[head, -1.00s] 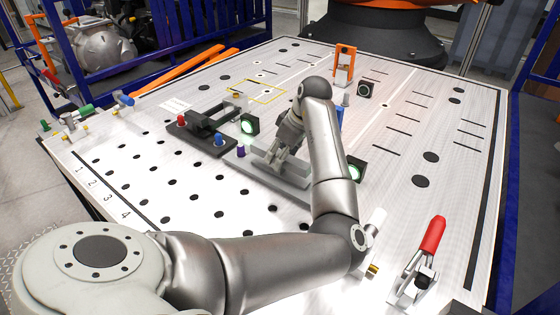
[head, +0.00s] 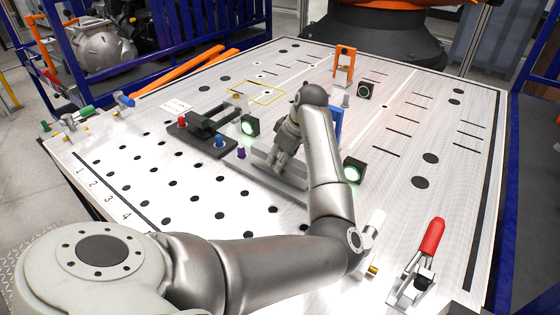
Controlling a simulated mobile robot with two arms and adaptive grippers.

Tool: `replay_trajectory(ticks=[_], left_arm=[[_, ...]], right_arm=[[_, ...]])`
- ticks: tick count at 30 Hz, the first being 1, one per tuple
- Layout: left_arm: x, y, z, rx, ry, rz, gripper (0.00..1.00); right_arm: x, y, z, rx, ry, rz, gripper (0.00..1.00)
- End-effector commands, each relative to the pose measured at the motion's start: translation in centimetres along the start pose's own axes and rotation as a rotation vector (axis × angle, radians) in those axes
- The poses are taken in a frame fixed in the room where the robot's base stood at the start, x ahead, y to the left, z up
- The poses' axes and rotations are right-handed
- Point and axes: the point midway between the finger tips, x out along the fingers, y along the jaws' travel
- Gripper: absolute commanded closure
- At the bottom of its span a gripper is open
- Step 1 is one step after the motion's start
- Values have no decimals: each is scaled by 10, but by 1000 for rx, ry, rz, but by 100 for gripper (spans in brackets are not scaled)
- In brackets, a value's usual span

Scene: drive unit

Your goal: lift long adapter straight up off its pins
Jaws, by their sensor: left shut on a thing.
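My left gripper (head: 281,161) is over the grey fixture in the middle of the table, its fingers pointing down. It is shut on the long adapter (head: 263,157), a light grey bar that partly shows beside the fingers. My wrist and forearm hide much of the bar, and its pins cannot be made out. I cannot tell whether the bar is clear of the fixture below it. My right gripper is not in view.
A black clamp block (head: 205,132) with red and blue knobs stands left of the fixture. Lit round-faced units (head: 249,125) (head: 354,171) flank my arm. An orange bracket (head: 344,66) stands behind, and a red-handled toggle clamp (head: 431,238) at front right. The right tabletop is mostly clear.

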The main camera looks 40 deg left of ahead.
Motion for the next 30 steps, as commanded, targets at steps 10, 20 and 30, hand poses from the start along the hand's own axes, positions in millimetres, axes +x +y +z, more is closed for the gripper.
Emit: replay_trajectory(ticks=[10, 20, 30], left_arm=[[-3, 1, -3, -4, 6, 5, 100], [-32, 2, -15, -6, 7, 10, 100], [-82, 2, -35, -4, 6, 7, 100]], right_arm=[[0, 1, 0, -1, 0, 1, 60], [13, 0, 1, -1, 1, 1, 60], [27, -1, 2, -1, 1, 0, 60]])
